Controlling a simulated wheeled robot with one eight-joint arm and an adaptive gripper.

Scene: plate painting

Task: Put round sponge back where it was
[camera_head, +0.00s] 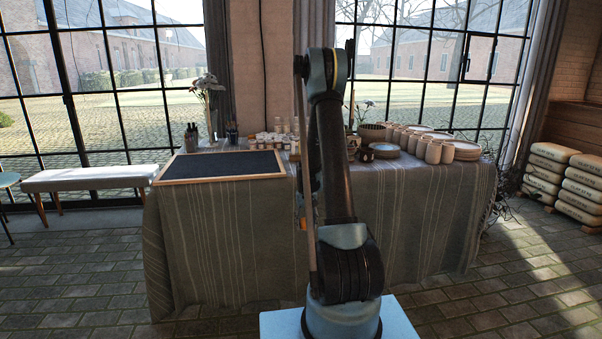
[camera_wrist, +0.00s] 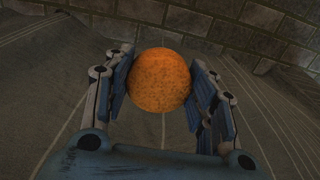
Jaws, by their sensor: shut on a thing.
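The round sponge (camera_wrist: 162,80) is an orange, speckled ball in the wrist view. My gripper (camera_wrist: 163,88) is shut on it, with one blue finger pad on its left and one on its right. In the head view only a small orange bit of the sponge (camera_head: 303,224) shows beside my arm. It is in front of the table's hanging cloth, below the level of the tabletop. Most of my gripper is hidden there behind my arm.
The cloth-covered table (camera_head: 225,245) bears a dark framed board (camera_head: 220,166) at left and small jars (camera_head: 268,140) in the middle. Cups (camera_head: 433,152) and stacked plates (camera_head: 465,149) stand at right. A bench (camera_head: 90,177) is at left and sacks (camera_head: 545,170) are at right.

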